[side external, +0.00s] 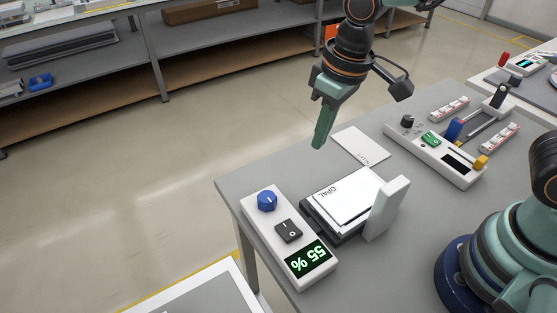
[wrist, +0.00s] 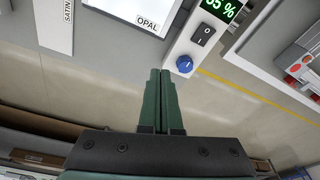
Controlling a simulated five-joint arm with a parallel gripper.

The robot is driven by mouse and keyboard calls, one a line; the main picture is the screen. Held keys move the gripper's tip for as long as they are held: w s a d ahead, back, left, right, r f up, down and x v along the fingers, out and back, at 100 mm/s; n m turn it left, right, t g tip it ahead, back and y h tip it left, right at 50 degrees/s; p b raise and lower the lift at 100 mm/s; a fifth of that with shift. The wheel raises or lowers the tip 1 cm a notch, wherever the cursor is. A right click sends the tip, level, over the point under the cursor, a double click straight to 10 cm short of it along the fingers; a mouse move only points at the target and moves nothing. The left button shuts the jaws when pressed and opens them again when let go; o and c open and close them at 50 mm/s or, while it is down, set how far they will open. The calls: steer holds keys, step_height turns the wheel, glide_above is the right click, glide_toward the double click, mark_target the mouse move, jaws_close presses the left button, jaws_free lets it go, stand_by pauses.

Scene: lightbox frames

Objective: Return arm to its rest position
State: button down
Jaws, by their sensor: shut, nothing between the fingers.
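My gripper (side external: 319,140) is shut and empty, its green fingers pointing down above the far edge of the grey table (side external: 237,188). In the wrist view its two fingers (wrist: 160,75) lie side by side, touching. The white control box (side external: 257,223) near it carries a blue knob (side external: 267,201), a black rocker switch (side external: 288,231) and a green display (side external: 308,262) reading 55 %. The knob also shows in the wrist view (wrist: 184,64), right of the fingertips and apart from them. A white sheet marked OPAL (side external: 345,197) lies on the dark holder beside the box.
A white card (side external: 362,147) lies flat behind the holder. A white upright block (side external: 387,208) stands at the holder's right. Another control panel (side external: 435,155) with a knob and sliders is at the right. Shelves (side external: 210,57) stand across the floor. Open air surrounds my gripper.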

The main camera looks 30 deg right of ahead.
steer(key=s+d+r+m+t, duration=0.1)
steer(key=d+r+m+t, duration=0.1)
steer(key=d, duration=0.5)
steer(key=s+d+r+m+t, duration=0.1)
steer(key=d+r, duration=0.3)
steer(key=d, duration=0.4)
steer(key=shift+s+d+r+m+t+h, duration=0.25)
steer(key=shift+s+r+m+t+h, duration=0.2)
steer(key=shift+s, duration=0.35)
